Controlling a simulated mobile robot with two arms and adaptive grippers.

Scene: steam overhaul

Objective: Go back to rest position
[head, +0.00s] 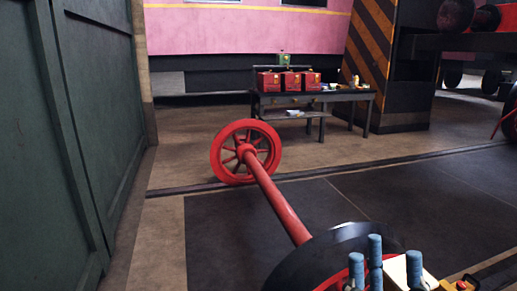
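My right gripper (394,263) is at the bottom edge, right of centre. Its blue fingers point up and stand apart, with a gap between them. A pale block-like part shows behind and between the fingers; I cannot tell what it is. I see nothing clearly held. The gripper overlaps the near wheel of a red wheelset in the picture. My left gripper is not in view.
The wheelset has a red axle (277,205), a far red spoked wheel (217,155) and a dark near wheel (308,262). A dark table (345,97) with red boxes (268,82) stands at the back. Green panels (100,130) close the left side. Floor (450,205) is clear to the right.

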